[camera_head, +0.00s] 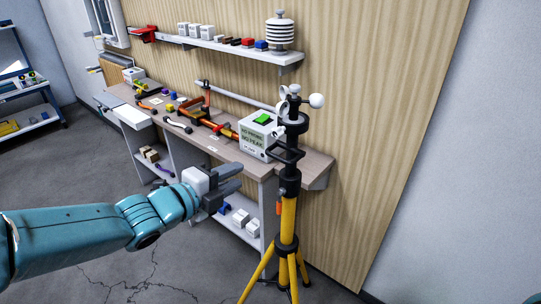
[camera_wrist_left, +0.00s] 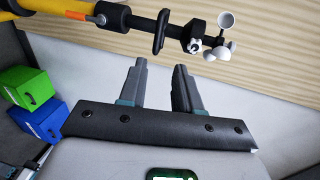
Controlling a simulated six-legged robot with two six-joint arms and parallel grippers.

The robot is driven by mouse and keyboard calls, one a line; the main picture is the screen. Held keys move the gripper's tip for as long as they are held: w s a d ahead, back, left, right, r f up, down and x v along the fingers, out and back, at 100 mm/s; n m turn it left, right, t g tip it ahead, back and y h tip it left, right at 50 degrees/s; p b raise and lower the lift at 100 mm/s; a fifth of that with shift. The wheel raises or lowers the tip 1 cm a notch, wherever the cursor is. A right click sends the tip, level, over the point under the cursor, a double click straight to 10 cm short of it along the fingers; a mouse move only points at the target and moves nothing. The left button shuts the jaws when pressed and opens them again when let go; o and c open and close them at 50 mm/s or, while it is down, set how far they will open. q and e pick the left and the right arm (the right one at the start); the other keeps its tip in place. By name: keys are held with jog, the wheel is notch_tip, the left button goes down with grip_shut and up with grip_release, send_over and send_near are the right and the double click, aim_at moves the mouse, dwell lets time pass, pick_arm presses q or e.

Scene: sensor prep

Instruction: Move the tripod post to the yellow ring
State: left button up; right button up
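The tripod post (camera_head: 289,185) stands upright on splayed yellow legs in front of the bench's right end. It has a black upper part, a black side handle (camera_head: 284,152) and white wind cups on top. My left gripper (camera_head: 238,176) is open and empty, left of the post and a little below the handle in the picture. In the left wrist view the post (camera_wrist_left: 115,15) crosses the top, and its handle (camera_wrist_left: 161,31) lies beyond the gap between the open fingers (camera_wrist_left: 160,66), apart from them. I see no yellow ring. My right gripper is not in view.
The workbench (camera_head: 310,163) behind the post holds tools and a white box (camera_head: 254,139) with a green top. A wall shelf (camera_head: 215,43) carries small boxes and a white louvred sensor (camera_head: 280,32). Cracked grey floor (camera_head: 140,280) is open at lower left.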

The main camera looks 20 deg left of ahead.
aim_at(275, 158)
pick_arm(q)
jog(key=p+x, duration=0.2)
jog(key=x, duration=1.4)
jog(key=shift+w+f, duration=0.1)
jog(key=shift+f, duration=0.1)
jog(key=shift+a, duration=0.1)
grip_shut()
